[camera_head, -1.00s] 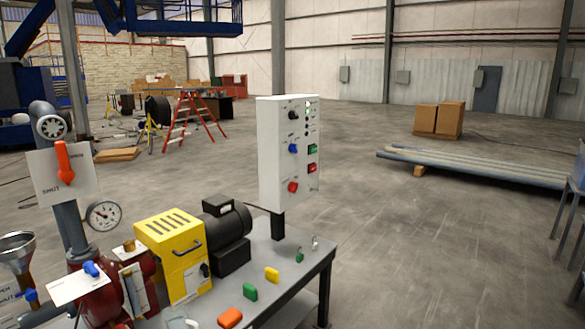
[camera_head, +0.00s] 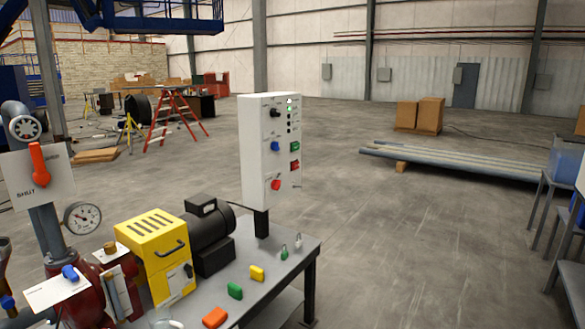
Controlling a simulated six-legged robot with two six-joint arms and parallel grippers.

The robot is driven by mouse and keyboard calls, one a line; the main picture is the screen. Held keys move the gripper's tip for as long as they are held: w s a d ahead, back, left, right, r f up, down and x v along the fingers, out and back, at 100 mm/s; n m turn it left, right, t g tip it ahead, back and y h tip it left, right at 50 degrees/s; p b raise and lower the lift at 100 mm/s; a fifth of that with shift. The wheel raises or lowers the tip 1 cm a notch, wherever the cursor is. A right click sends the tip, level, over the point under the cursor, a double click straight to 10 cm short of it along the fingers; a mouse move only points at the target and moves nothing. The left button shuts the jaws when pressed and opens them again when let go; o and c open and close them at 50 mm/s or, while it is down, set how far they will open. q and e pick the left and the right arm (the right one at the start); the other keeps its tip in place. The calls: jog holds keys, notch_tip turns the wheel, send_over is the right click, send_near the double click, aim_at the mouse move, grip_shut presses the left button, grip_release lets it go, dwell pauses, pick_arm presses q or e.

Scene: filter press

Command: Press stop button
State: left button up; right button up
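A white control panel (camera_head: 256,155) stands upright on a post at the back edge of a grey bench. Its front and side faces carry a black knob (camera_head: 275,113), a blue knob (camera_head: 275,147), a green button (camera_head: 295,147), a red rectangular button (camera_head: 295,165) and a red round button (camera_head: 276,185). The labels are too small to read, so I cannot tell which red button is marked stop. Neither gripper is in view, and nothing covers the panel.
The bench (camera_head: 275,262) holds a yellow pump housing (camera_head: 157,262), a black motor (camera_head: 209,238), orange, green and yellow blocks, and small padlocks. A pipe with an orange-handled valve (camera_head: 39,165) and gauge (camera_head: 83,218) is at left. Floor right of the bench is clear up to grey stands (camera_head: 560,195).

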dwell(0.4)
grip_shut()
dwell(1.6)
